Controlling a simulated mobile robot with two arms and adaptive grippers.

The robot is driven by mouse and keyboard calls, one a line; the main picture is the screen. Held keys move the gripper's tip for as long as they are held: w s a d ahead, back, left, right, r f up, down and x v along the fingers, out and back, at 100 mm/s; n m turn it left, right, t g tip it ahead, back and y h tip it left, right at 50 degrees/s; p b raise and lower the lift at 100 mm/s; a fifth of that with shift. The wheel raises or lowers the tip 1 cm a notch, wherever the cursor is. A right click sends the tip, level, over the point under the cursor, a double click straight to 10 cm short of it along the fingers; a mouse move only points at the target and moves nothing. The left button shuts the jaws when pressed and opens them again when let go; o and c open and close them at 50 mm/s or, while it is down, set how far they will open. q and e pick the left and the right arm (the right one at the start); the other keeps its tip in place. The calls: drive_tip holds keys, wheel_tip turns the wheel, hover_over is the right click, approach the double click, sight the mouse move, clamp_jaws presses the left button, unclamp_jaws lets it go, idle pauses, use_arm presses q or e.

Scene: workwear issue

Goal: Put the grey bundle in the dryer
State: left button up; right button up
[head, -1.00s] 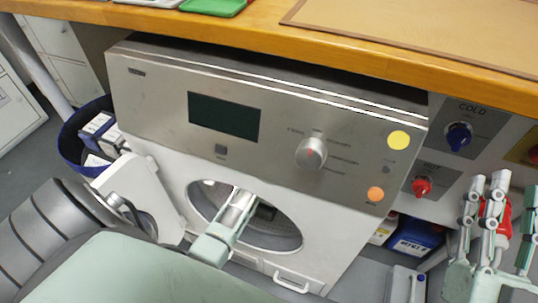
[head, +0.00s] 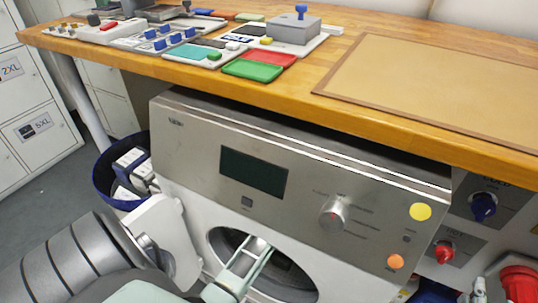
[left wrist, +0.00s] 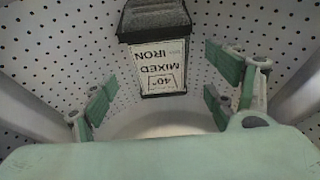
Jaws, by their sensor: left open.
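The dryer (head: 300,190) stands under the bench with its round drum opening (head: 222,240) uncovered. My left gripper (head: 256,256) reaches into this opening. In the left wrist view, the open left gripper (left wrist: 160,108) has its fingers spread wide with nothing between them. The grey bundle (left wrist: 157,19), in a dark surround with a white label reading 40° MIXED IRON, rests inside the perforated drum (left wrist: 60,45), beyond the fingertips and apart from them. The bundle cannot be made out in the head view. Only a small part of my right gripper (head: 479,289) shows at the bottom right.
The white dryer door (head: 165,238) stands open at the left, close to my left arm. A blue bin (head: 104,180) stands behind it. The wooden bench (head: 300,103) overhangs the dryer and carries trays and a brown mat (head: 440,85). Blue and red valve knobs are at the right.

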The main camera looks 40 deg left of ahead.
sight(281, 254)
use_arm(q)
drive_tip(key=s, duration=0.1)
drive_tip(key=s+p, duration=0.1)
drive_tip(key=s, duration=0.1)
drive_tip(key=s+d+p, duration=0.1)
drive_tip(key=s, duration=0.1)
drive_tip(key=shift+d+r, duration=0.1)
drive_tip(key=shift+r, duration=0.2)
drive_tip(key=shift+s+d+f+p, duration=0.1)
drive_tip(key=shift+s+d+p, duration=0.2)
drive_tip(key=shift+s, duration=0.85)
drive_tip(key=shift+s+d+r+p, duration=0.1)
drive_tip(key=shift+s+d+p, duration=0.25)
drive_tip(key=shift+s, duration=0.75)
drive_tip(key=shift+s+d+f+p, duration=0.15)
drive_tip(key=shift+s+p, duration=0.25)
drive_tip(key=shift+s, duration=0.75)
use_arm(e)
drive_tip(key=s+d+f+g+h, duration=0.1)
drive_tip(key=s+d+f+g, duration=0.2)
drive_tip(key=s+f+g, duration=0.3)
drive_tip(key=s+d+f+g+h, duration=0.2)
drive_tip(key=s+f+g, duration=0.3)
drive_tip(key=s+f, duration=0.3)
drive_tip(key=shift+s+d+f+m+g, duration=0.35)
drive_tip(key=shift+s+d, duration=0.35)
drive_tip(key=shift+s, duration=0.6)
